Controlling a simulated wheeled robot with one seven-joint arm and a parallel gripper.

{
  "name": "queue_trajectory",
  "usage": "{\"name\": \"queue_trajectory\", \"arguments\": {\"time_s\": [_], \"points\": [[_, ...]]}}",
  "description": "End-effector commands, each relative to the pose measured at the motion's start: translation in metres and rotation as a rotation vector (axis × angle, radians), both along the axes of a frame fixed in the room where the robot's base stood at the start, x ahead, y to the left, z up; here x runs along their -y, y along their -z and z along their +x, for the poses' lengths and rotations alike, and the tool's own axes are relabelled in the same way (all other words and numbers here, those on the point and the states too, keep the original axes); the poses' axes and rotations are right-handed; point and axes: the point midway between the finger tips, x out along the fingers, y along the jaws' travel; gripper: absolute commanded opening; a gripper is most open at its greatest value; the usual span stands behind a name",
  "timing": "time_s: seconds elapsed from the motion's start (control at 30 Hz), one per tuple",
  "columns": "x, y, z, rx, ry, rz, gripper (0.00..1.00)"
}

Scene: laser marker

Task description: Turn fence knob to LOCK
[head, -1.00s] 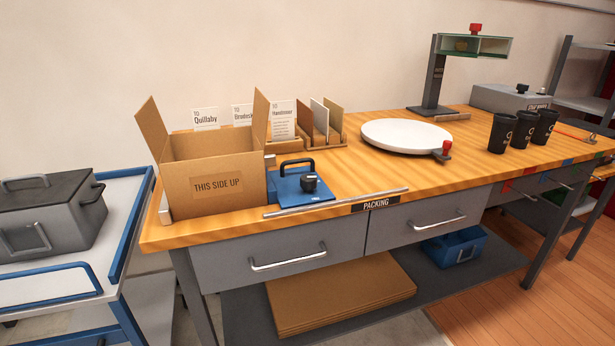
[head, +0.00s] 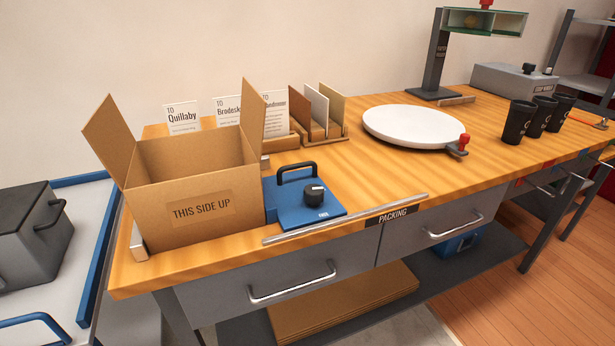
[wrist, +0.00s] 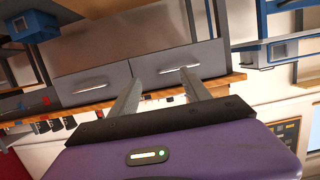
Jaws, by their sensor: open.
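The fence knob (head: 314,194) is a black round knob with a pale pointer mark. It sits on a blue plate (head: 298,212) with a black handle, at the front edge of the bench beside the open carton. A small label on the plate in front of the knob is too small to read surely. My gripper (wrist: 160,85) shows only in the wrist view. Its two grey fingers are apart with nothing between them, and the bench drawers are in the background. The knob cannot be made out in the wrist view.
An open carton (head: 200,205) marked THIS SIDE UP stands left of the blue plate. A metal rail (head: 350,218) runs along the bench's front edge. A white turntable (head: 412,127) and black cups (head: 518,122) stand to the right. The wooden top between is clear.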

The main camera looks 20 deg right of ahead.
Motion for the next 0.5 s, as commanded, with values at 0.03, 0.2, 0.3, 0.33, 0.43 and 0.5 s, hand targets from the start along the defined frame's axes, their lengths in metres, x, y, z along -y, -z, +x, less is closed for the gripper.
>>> {"name": "queue_trajectory", "arguments": {"time_s": [0.03,0.2,0.3,0.33,0.43,0.5], "points": [[-0.001,-0.008,0.003,0.008,-0.003,0.0,0.55],[-0.003,-0.024,0.015,0.041,-0.015,-0.002,0.55],[-0.004,-0.036,0.024,0.067,-0.025,-0.004,0.55],[-0.005,-0.04,0.028,0.076,-0.028,-0.005,0.55],[-0.008,-0.056,0.041,0.106,-0.042,-0.01,0.55],[-0.01,-0.067,0.052,0.128,-0.052,-0.014,0.55]]}}
